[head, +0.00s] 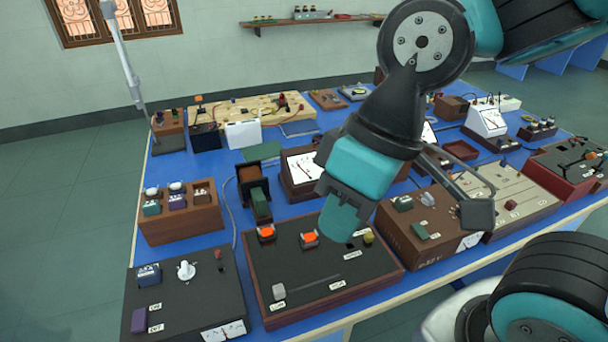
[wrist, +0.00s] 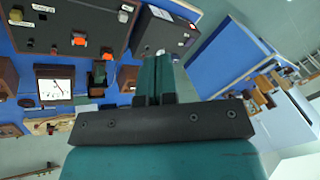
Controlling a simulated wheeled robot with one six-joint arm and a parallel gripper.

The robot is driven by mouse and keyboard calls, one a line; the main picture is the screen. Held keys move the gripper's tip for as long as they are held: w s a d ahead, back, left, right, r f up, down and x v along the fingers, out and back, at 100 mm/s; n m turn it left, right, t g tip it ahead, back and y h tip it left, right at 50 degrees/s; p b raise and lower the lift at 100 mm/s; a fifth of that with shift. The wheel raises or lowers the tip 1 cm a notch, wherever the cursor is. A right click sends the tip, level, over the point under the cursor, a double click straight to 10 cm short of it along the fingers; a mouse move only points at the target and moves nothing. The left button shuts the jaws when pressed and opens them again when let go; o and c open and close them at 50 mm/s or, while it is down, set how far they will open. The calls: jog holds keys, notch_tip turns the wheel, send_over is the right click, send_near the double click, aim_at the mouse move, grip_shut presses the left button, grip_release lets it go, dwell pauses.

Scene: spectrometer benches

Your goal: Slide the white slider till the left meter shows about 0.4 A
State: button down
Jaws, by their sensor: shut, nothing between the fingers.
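A small pale block (head: 278,292), which looks like the white slider, sits at the front left of a wood-framed dark panel (head: 320,225). A white-faced meter (head: 303,166) stands behind that panel; it shows in the wrist view too (wrist: 56,86) with a thin dark needle, its scale too small to read. I take it for the left meter, but cannot be sure. My gripper (head: 340,238), teal, is shut and empty, over the panel to the right of and behind the pale block. Its closed fingers show in the wrist view (wrist: 160,62). Contact with the panel cannot be told.
A dark box with a white knob (head: 186,270) is to the left. A wooden box (head: 430,225) and a rail unit (head: 505,195) stand to the right.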

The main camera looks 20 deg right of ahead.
dwell(0.3)
jog(key=c, duration=1)
grip_release()
jog(key=shift+o, duration=0.2)
jog(key=w+a+f+m+g+h+b, duration=0.1)
jog(key=w+a+f+m+g+b, duration=0.1)
jog(key=w, duration=0.7)
notch_tip(320, 180, down, 2)
jog(key=shift+f+m+h+b, duration=0.15)
jog(key=shift+m+h+b, duration=0.25)
jog(key=shift+m+b, duration=0.25)
jog(key=w+a+f+m+g+h+b, duration=0.2)
jog(key=w+f+m, duration=0.2)
jog(key=w+f, duration=0.45)
send_near(279, 289)
jog(key=x, duration=0.9)
jog(key=shift+f, duration=0.15)
jog(key=shift+g, duration=0.3)
grip_shut()
